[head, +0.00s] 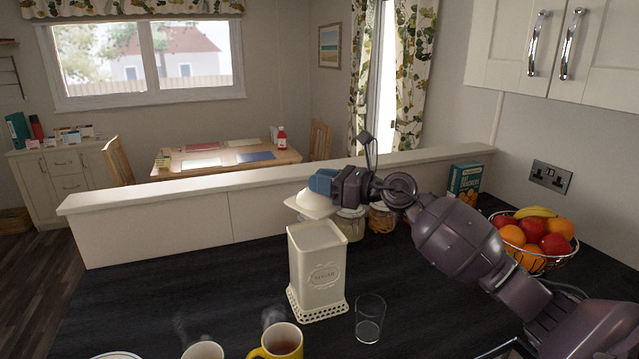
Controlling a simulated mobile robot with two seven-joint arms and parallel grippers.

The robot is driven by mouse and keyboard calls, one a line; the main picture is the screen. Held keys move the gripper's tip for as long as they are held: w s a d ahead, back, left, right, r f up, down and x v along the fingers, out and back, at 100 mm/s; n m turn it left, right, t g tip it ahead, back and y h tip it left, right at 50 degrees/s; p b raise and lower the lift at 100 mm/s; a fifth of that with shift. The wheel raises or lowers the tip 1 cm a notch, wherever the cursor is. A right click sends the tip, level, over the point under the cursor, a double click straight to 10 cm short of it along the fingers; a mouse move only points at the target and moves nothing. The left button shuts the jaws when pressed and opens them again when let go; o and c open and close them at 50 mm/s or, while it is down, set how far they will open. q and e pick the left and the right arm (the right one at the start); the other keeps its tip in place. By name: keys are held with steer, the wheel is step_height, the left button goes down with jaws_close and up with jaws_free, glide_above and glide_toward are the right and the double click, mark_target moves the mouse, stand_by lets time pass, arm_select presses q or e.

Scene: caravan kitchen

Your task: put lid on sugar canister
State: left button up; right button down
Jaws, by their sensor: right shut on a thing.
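The sugar canister (317,275) is a tall cream square tin with a "SUGAR" label and a pierced foot, upright on the dark worktop (215,285). Its top shows no lid on it. My right gripper (321,184) comes in from the right and is shut on the cream lid (312,204). It holds the lid above the canister, near its back rim, with a small gap between them. The blue fingers hide the top of the lid. My left gripper is not in view.
A clear glass (369,319) stands right of the canister. A yellow mug (279,342) and a white cup (203,351) steam in front. Jars (351,222) stand behind. A fruit bowl (541,262) and a teal box (464,180) are at right, near the low partition (150,228).

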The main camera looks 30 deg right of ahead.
mark_target(320, 211)
steer(key=shift+w+a+f, duration=0.15)
steer(key=shift+a+f, duration=0.05)
steer(key=shift+a, duration=0.05)
steer(key=shift+f+y, duration=0.15)
steer(key=shift+y, duration=0.15)
steer(key=shift+f, duration=0.2)
steer(key=shift+f+b, duration=0.5)
steer(key=shift+b, duration=0.05)
step_height(320, 211, down, 4)
steer(key=b, duration=0.2)
steer(key=shift+r+b, duration=0.1)
steer(key=shift+b, duration=0.2)
steer(key=shift+f, duration=0.35)
steer(key=shift+f+b, duration=0.2)
steer(key=shift+b, duration=0.2)
steer(key=shift+f, duration=0.4)
